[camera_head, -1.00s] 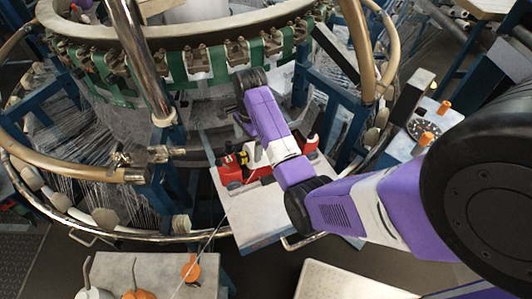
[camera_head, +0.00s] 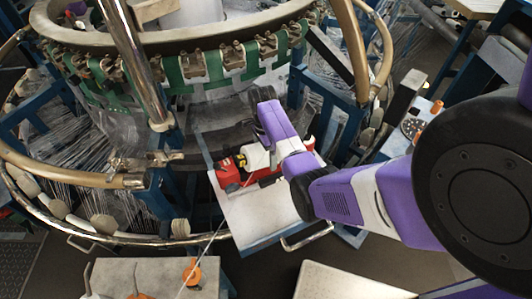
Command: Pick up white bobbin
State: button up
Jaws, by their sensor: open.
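The white bobbin (camera_head: 256,157) lies in the red carriage (camera_head: 228,176) on the grey-white platform at the front of the loom. A yellow part sits at the bobbin's left end. My purple and white arm reaches in from the right and covers the carriage's middle. My gripper (camera_head: 259,131) is small and dark below the wrist, just above the bobbin in the picture. Its fingers are mostly hidden by my arm. It is open and holds nothing that I can see. I cannot tell whether it touches the bobbin.
The platform's front part (camera_head: 262,215) is bare, with a metal handle (camera_head: 308,238) at its edge. The loom's ring (camera_head: 95,235), blue posts and tan tubes surround the work area. A grey table (camera_head: 130,272) with an orange part (camera_head: 192,271) stands at the lower left.

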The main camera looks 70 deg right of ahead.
jog(key=c, duration=1.9)
